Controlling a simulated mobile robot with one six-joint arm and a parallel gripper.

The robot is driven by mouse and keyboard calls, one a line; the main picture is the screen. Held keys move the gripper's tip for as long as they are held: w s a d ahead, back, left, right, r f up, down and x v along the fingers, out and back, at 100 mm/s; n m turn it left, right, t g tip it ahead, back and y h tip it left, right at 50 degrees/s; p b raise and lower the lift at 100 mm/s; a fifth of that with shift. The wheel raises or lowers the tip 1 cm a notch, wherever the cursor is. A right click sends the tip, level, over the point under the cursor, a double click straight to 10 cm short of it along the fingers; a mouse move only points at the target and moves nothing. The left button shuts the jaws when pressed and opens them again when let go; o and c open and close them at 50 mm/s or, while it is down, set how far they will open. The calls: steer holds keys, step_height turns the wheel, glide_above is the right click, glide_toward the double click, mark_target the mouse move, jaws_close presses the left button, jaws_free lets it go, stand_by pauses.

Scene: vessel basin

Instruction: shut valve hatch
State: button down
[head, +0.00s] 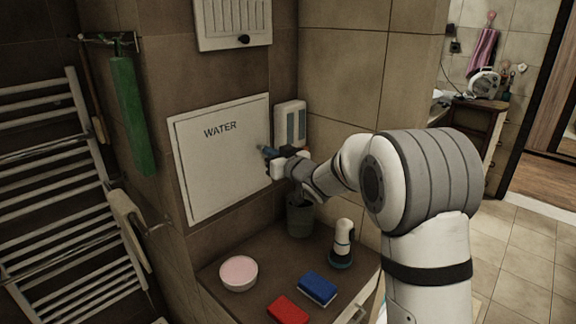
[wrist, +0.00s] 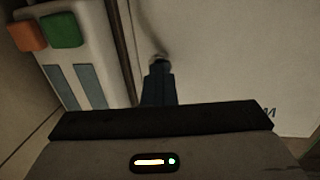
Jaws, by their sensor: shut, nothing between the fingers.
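The valve hatch (head: 222,165) is a flat white panel marked "WATER" on the brown tiled wall. It looks flush or nearly flush with its frame; I cannot tell whether a small gap is left. My gripper (head: 268,153) is at the hatch's right edge, fingers shut and empty. In the wrist view the hatch (wrist: 230,65) fills the right side, with a dark line along its edge. The shut fingertips (wrist: 157,80) are at a small round metal knob (wrist: 159,59) on the hatch; I cannot tell whether they touch it.
A white dispenser (head: 290,124) hangs close right of the hatch. Below, the counter (head: 262,268) holds a dark cup (head: 300,220), a bottle (head: 342,245), a pink-topped bowl (head: 238,273), a blue sponge (head: 317,288) and a red one (head: 288,309). A towel rail (head: 70,200) stands left.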

steer(key=s+d+f+m+g+h+b, duration=0.1)
steer(key=s+d+f+m+h, duration=0.15)
steer(key=s+d+h, duration=0.6)
steer(key=s+d+f+m+g+h+b, duration=0.1)
steer(key=s+d+m+h, duration=0.25)
steer(key=s+d, duration=0.9)
steer(key=s+d+f+m+g, duration=0.1)
steer(key=s+f+g, duration=0.3)
steer(key=s, duration=0.6)
steer(key=s+d+f+m+g, duration=0.1)
steer(key=s+f+g, duration=0.3)
steer(key=s, duration=0.7)
steer(key=shift+s+d+f+g+y, duration=0.15)
steer(key=shift+d+f+g+y, duration=0.2)
steer(key=shift+d, duration=0.45)
steer(key=shift+r, duration=0.1)
